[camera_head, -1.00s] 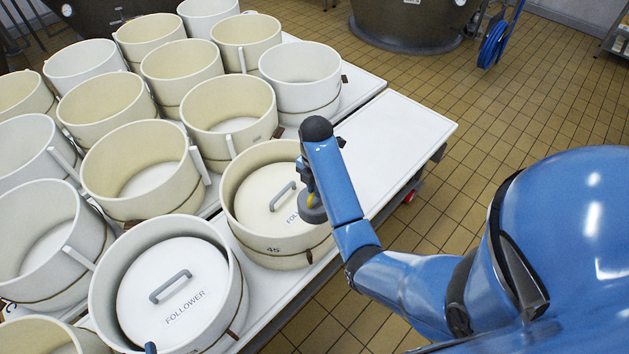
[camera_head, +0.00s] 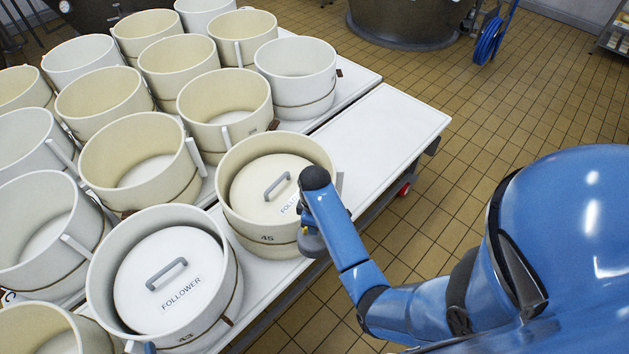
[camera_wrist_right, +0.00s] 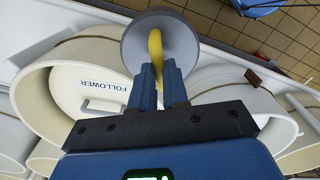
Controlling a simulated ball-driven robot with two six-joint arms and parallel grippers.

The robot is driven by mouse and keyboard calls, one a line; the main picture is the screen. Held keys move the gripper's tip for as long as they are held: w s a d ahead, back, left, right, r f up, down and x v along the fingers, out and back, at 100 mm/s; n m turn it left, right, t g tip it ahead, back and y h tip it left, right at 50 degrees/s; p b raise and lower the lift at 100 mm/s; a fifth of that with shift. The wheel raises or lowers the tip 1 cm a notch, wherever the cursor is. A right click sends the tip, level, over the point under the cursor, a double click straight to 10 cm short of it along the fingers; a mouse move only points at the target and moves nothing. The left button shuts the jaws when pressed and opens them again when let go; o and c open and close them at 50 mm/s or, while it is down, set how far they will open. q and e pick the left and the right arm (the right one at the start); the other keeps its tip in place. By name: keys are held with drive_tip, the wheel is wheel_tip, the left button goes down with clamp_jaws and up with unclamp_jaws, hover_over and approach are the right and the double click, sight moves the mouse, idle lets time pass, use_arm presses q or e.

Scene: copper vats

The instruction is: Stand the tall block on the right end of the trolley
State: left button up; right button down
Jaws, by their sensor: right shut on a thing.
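My right gripper (camera_wrist_right: 159,80) is shut on the yellow handle of a grey round block (camera_wrist_right: 183,50). In the head view the block (camera_head: 311,241) is mostly hidden behind my blue right forearm, at the front right side of the mould marked 45. I see it from above in the wrist view, so its height cannot be told. It appears to be held up in the air. The white trolley top (camera_head: 388,130) is bare at its right end, beyond my right arm.
The mould marked 45 (camera_head: 238,222) and the mould marked 43 (camera_head: 105,275) hold white followers with grey handles. Several open moulds crowd the left. A red-wheeled caster (camera_head: 404,188) shows under the trolley. Tiled floor lies right of it.

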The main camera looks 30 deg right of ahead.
sight(314, 246)
drive_tip(key=s+f+m+b, duration=0.1)
drive_tip(key=f+m, duration=0.1)
drive_tip(key=s+a+f+m+b, duration=0.1)
drive_tip(key=f+m, duration=0.1)
drive_tip(key=f, duration=0.1)
drive_tip(key=s+f+m+b, duration=0.1)
drive_tip(key=f+m, duration=0.1)
drive_tip(key=m, duration=0.1)
drive_tip(key=shift+s+a+f, duration=0.1)
drive_tip(key=shift+a+f, duration=0.15)
drive_tip(key=shift+a, duration=0.05)
wheel_tip(314, 246, down, 9)
drive_tip(key=s+m+b, duration=0.1)
drive_tip(key=m+b, duration=0.1)
drive_tip(key=b, duration=0.5)
drive_tip(key=shift+a+f+m+b, duration=0.15)
drive_tip(key=shift+m+b, duration=0.15)
drive_tip(key=shift+b, duration=0.05)
